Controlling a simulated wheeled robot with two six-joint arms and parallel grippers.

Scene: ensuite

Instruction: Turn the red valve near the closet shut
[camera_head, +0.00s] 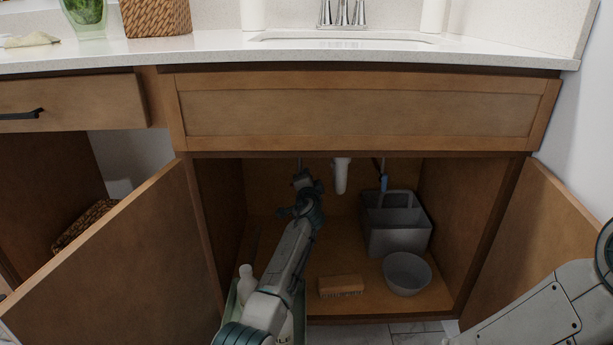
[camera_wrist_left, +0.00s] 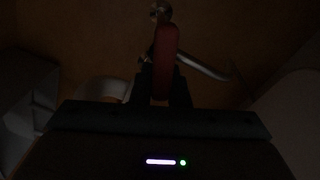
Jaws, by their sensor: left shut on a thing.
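The red valve handle (camera_wrist_left: 166,50) shows in the left wrist view as an upright red bar on a metal pipe fitting. My left gripper (camera_wrist_left: 161,88) is shut on its lower part, one dark finger on each side. In the head view my left gripper (camera_head: 303,182) is inside the open sink cabinet, near the back wall, and hides the red valve there. A link of my right arm shows at the lower right of the head view, but its gripper is out of the picture.
A white drain pipe (camera_head: 341,175) hangs right of my left gripper, then a blue valve handle (camera_head: 384,182). A grey caddy (camera_head: 397,240), grey bowl (camera_head: 407,273) and brush (camera_head: 341,285) stand on the cabinet floor. Open doors (camera_head: 125,265) flank the opening.

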